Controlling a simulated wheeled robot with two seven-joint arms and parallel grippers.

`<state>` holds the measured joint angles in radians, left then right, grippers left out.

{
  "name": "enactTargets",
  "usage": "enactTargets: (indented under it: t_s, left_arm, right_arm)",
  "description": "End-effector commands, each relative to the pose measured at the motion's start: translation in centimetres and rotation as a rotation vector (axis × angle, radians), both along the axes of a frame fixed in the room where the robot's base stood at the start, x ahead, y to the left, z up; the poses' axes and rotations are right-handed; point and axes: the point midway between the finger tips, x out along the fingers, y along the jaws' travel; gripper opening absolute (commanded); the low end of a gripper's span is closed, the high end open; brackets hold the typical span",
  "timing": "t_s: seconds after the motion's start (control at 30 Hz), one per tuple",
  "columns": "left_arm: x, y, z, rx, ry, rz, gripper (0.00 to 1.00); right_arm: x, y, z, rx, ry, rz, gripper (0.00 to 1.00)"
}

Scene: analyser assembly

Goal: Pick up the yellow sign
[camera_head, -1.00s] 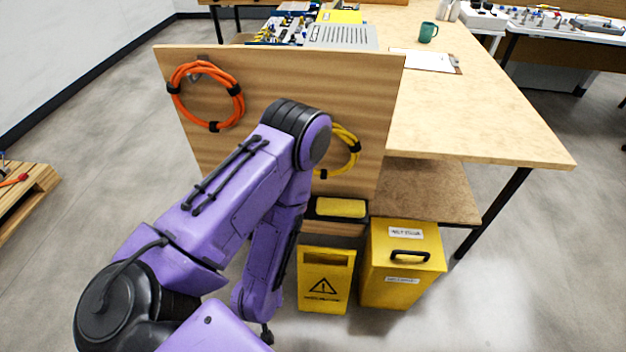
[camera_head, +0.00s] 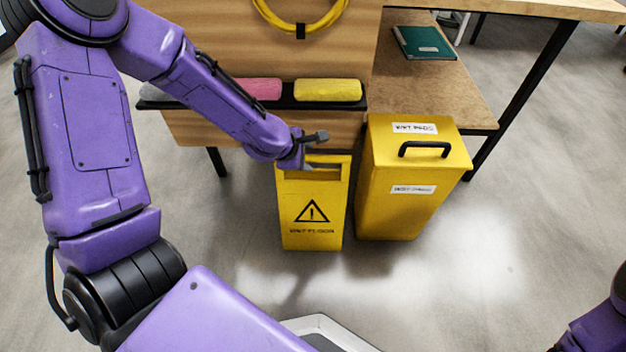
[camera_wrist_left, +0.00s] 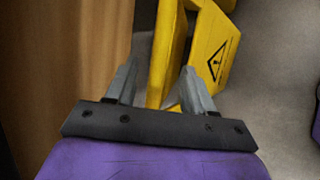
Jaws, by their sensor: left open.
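The yellow sign (camera_head: 312,215) stands upright on the floor, with a warning triangle and a handle slot near its top. In the left wrist view the yellow sign (camera_wrist_left: 212,50) shows its two panels spread apart. My left gripper (camera_head: 312,138) is at the top of the sign, by its upper left edge. In the left wrist view my left gripper (camera_wrist_left: 160,85) is open, and one yellow panel reaches between its fingers. I cannot tell whether the fingers touch it. My right gripper is out of view; only a bit of purple arm shows at the lower right.
A yellow bin (camera_head: 400,205) with a black handle stands close to the right of the sign. A wooden panel (camera_head: 230,50) with a dark shelf (camera_head: 287,100) holding pink and yellow rolls is behind. A green book (camera_head: 424,42) lies on a lower shelf. The floor in front is clear.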

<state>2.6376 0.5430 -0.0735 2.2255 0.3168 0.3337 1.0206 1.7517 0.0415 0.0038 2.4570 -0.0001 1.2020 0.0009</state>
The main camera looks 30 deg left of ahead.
Motion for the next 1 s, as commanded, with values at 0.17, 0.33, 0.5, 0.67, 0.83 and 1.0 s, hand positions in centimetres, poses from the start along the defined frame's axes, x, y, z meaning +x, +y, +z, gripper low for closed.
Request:
enactTargets:
  t_s: [0.17,0.33,0.5,0.67,0.83,1.0]
  left_arm:
    - [1.6,0.0,-2.9,0.004,0.001,-0.003,0.53]
    - [3.2,-0.2,-4.6,0.003,0.000,-0.003,0.53]
    - [3.4,-0.2,-4.5,0.001,0.000,-0.002,0.53]
    - [3.4,-0.2,-4.4,0.001,0.000,-0.002,0.27]
    - [3.4,-0.2,-4.4,0.002,0.000,-0.002,0.00]
    - [3.4,-0.1,-4.4,0.002,0.000,-0.003,0.00]
  right_arm:
    - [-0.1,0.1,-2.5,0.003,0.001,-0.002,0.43]
    - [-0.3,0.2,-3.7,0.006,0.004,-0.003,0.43]
    - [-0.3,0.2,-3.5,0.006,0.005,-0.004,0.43]
    - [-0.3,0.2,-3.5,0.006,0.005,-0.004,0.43]
    - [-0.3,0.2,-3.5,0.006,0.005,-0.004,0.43]
    - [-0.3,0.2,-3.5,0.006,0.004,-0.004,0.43]
